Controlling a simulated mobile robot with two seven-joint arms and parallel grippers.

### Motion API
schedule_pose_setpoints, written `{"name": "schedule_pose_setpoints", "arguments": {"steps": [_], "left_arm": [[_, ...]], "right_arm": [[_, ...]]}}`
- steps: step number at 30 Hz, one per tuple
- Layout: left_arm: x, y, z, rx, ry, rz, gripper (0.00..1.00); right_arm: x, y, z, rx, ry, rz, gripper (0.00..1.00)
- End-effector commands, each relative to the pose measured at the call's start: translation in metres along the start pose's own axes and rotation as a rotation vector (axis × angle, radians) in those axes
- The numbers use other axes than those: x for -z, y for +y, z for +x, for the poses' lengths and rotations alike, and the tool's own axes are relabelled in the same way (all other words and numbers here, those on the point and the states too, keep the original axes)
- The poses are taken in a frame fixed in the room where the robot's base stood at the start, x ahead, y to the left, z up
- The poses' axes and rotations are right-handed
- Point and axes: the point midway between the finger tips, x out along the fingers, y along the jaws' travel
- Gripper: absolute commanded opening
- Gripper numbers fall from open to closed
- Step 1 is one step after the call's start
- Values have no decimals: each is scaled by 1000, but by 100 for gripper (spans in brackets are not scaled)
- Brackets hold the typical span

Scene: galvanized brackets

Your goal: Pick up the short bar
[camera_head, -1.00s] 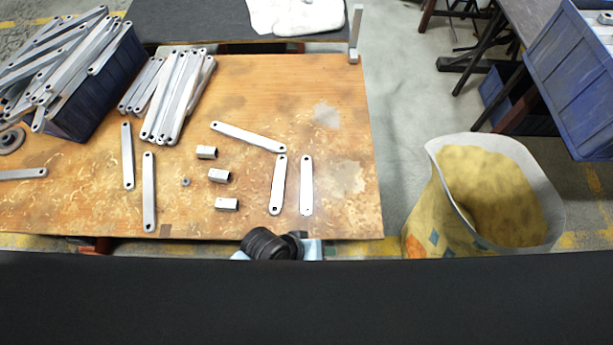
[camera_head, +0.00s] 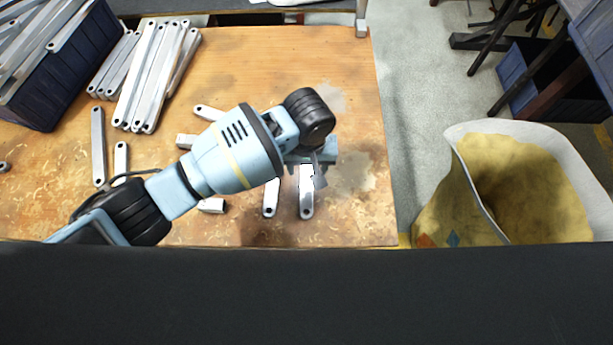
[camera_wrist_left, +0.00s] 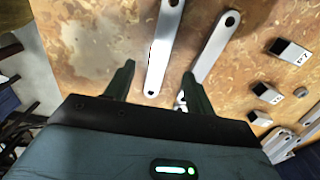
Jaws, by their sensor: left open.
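Two short light-grey bars with a hole at each end lie loose near the right side of the wooden table. The right-hand short bar (camera_head: 307,205) is partly hidden under my left gripper (camera_head: 316,166); the other bar (camera_head: 271,199) lies just left of it. In the left wrist view my open left gripper (camera_wrist_left: 159,70) has one bar (camera_wrist_left: 163,45) between its fingers, apparently still on the table and not gripped. The second bar (camera_wrist_left: 214,50) passes close to the right finger there. My right gripper is not in view.
Short metal blocks (camera_wrist_left: 290,51) lie beside the bars. More bars lie stacked (camera_head: 150,75) at the back left, beside a blue crate (camera_head: 45,105) full of bars. A yellow-lined sack (camera_head: 530,185) stands right of the table. The table's right strip (camera_head: 365,120) is clear.

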Motion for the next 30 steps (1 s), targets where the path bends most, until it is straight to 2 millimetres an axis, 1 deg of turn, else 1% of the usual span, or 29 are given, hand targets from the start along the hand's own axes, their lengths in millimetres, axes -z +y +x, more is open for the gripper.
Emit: {"name": "schedule_pose_setpoints", "arguments": {"steps": [2, 9, 14, 17, 21, 24, 27, 30], "left_arm": [[0, 0, 4, -1, -1, 0, 55], [0, 0, 26, -2, -1, 1, 55], [0, 0, 29, -3, 0, 1, 55], [0, -1, 40, -2, -2, 0, 55], [1, -3, 62, -1, -1, 0, 55], [1, -2, 73, -2, -2, 0, 55], [1, -2, 78, -3, -1, 1, 55], [1, -2, 79, -3, 0, 1, 55]], "right_arm": [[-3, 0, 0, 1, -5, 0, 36], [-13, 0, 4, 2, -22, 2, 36], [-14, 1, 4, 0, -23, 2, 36], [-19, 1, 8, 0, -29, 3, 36], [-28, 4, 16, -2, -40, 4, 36], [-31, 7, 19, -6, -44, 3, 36], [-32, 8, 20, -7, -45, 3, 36], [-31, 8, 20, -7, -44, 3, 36]]}}
